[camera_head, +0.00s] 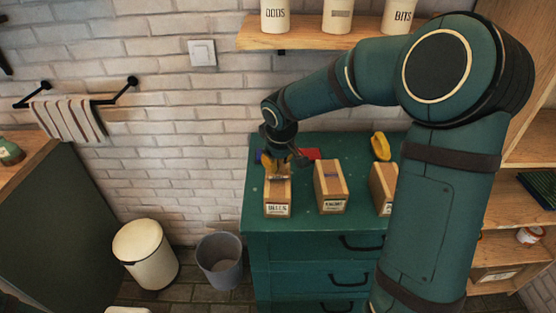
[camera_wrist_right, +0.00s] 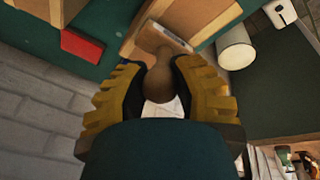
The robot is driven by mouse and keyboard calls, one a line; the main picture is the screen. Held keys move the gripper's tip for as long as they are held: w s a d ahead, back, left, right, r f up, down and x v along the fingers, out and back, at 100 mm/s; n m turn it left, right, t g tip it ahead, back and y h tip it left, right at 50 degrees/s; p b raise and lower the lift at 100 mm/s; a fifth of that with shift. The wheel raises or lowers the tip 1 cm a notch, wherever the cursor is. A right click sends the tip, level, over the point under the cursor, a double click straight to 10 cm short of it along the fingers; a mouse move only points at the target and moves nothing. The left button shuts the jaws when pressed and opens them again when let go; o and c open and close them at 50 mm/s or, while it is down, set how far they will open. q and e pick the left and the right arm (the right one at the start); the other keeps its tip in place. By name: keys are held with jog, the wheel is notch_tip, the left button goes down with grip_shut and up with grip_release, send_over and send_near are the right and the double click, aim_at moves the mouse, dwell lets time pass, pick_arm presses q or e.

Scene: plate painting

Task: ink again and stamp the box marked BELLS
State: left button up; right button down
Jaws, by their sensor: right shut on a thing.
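My right gripper (camera_head: 275,164) is above the back of the left wooden box (camera_head: 278,194), whose small front label seems to read BELLS. In the right wrist view its yellow fingers (camera_wrist_right: 160,82) are shut on the rounded brown handle of the stamp (camera_wrist_right: 162,84). The stamp's lower end is over the box top (camera_wrist_right: 186,14); I cannot tell whether it touches. A red pad (camera_head: 309,154) lies behind the boxes, and it also shows in the right wrist view (camera_wrist_right: 82,45). My left gripper is not in view.
Two more labelled boxes, a middle one (camera_head: 331,187) and a right one (camera_head: 381,187), stand on the green cabinet (camera_head: 310,221). My right arm partly covers the right box. A yellow object (camera_head: 380,146) lies behind. A grey bin (camera_head: 219,262) and a white bin (camera_head: 145,253) stand on the floor.

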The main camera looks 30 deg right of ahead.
jog(key=shift+f+b, duration=0.45)
jog(key=shift+f, duration=0.15)
dwell(1.4)
jog(key=shift+r, duration=0.15)
jog(key=shift+r+p, duration=2.6)
jog(key=shift+r, duration=0.85)
